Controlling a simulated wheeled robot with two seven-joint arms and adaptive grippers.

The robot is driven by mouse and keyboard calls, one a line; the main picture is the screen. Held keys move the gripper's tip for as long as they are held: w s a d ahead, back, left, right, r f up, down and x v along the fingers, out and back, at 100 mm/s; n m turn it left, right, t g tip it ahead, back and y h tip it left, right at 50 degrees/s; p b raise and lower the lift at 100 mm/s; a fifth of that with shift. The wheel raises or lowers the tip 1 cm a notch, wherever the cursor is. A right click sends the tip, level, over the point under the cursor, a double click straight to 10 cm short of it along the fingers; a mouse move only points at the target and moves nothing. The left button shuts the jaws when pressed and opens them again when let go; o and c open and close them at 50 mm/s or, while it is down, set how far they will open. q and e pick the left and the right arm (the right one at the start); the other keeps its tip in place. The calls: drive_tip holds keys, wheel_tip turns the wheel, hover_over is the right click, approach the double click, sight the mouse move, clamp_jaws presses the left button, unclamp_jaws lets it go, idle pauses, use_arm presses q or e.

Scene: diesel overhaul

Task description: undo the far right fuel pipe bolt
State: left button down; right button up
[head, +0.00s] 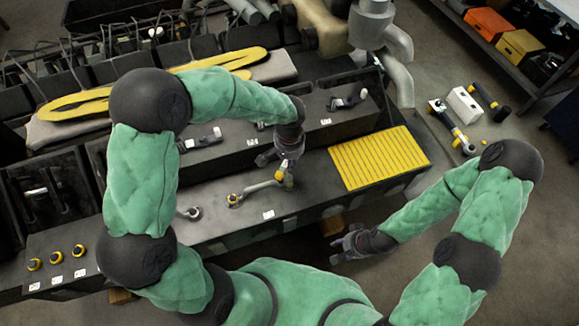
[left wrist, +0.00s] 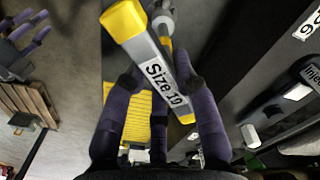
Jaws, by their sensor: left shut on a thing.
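My left gripper (head: 286,172) is over the dark ledge of the long block. In the left wrist view its purple fingers (left wrist: 160,105) are shut on a grey tool with a yellow end (left wrist: 155,65), labelled "Size 10". In the head view a grey tool with yellow parts (head: 260,188) shows at this gripper, slanting low over the ledge. I cannot tell whether it touches the ledge. My right gripper (head: 347,245) is open and empty, in front of the block; it also shows in the left wrist view (left wrist: 25,42). I cannot pick out the fuel pipe bolt.
A yellow ribbed mat (head: 380,158) lies on the block's right end. Yellow rings (head: 57,257) sit at its left front. Yellow gaskets (head: 75,103) lie behind. Tools and a white box (head: 464,105) are on the floor at right, near a shelf with bins (head: 487,24).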

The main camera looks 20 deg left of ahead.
use_arm(q)
drive_tip(key=n+b, duration=0.3)
drive_tip(key=n, duration=0.3)
drive_tip(key=shift+w+a+f+b, duration=0.1)
drive_tip(key=shift+b, duration=0.3)
drive_tip(key=n+b, duration=0.3)
drive_tip(key=n, duration=0.3)
drive_tip(key=n+b, duration=0.1)
drive_tip(key=n, duration=0.1)
drive_tip(key=n+b, duration=0.1)
drive_tip(key=n, duration=0.2)
drive_tip(key=shift+w+a+n, duration=0.15)
drive_tip(key=shift+n, duration=0.15)
drive_tip(key=n, duration=0.2)
drive_tip(key=n+b, duration=0.1)
drive_tip(key=n, duration=0.1)
drive_tip(key=shift+r+n, duration=0.2)
drive_tip(key=shift+n, duration=0.1)
drive_tip(key=shift+r+n+b, duration=0.1)
drive_tip(key=shift+n+b, duration=0.3)
drive_tip(key=shift+n, duration=0.6)
drive_tip(key=shift+w+r, duration=0.1)
